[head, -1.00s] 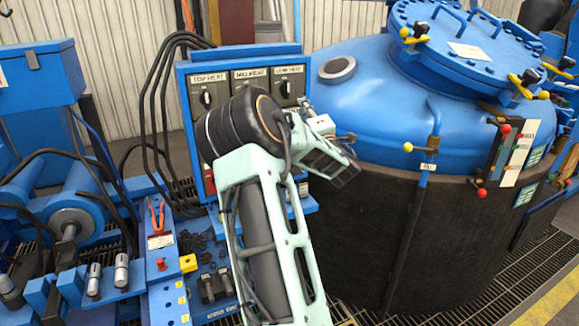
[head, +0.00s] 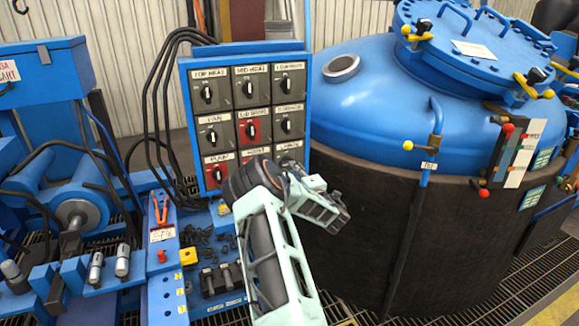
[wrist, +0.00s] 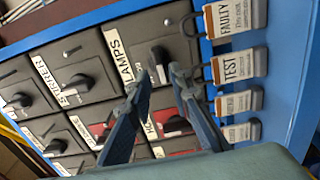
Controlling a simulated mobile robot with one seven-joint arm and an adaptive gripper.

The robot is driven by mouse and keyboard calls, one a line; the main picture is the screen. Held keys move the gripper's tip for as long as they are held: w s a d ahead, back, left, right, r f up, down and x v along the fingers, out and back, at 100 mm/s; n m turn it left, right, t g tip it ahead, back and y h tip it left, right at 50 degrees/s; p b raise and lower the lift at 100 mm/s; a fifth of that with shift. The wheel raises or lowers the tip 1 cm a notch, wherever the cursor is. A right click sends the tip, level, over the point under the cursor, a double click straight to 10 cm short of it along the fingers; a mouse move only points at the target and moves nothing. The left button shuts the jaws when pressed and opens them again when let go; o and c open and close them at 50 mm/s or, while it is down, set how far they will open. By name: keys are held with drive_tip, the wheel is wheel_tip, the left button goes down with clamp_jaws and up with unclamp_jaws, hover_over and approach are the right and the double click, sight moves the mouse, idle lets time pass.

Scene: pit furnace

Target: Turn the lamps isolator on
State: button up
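The lamps isolator is a grey square switch with a black knob (wrist: 159,65) and a white LAMPS label (wrist: 120,53) in the wrist view. In the head view its label (head: 290,146) shows at the panel's lower right, with my arm in front of the rest. My gripper (wrist: 160,78) is open, its two fingers pointing at this switch. The knob shows at the gap between the fingertips, nearer the left one. I cannot tell whether the fingers touch it.
The blue isolator panel (head: 184,100) carries several other knobs close by, some on red plates. In the wrist view, tags marked FAULTY (wrist: 236,18) and TEST (wrist: 240,66) hang beside the right finger. A large blue-lidded furnace (head: 385,95) stands right of the panel.

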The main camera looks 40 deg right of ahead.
drive_tip(key=shift+x, duration=2.35)
clamp_jaws()
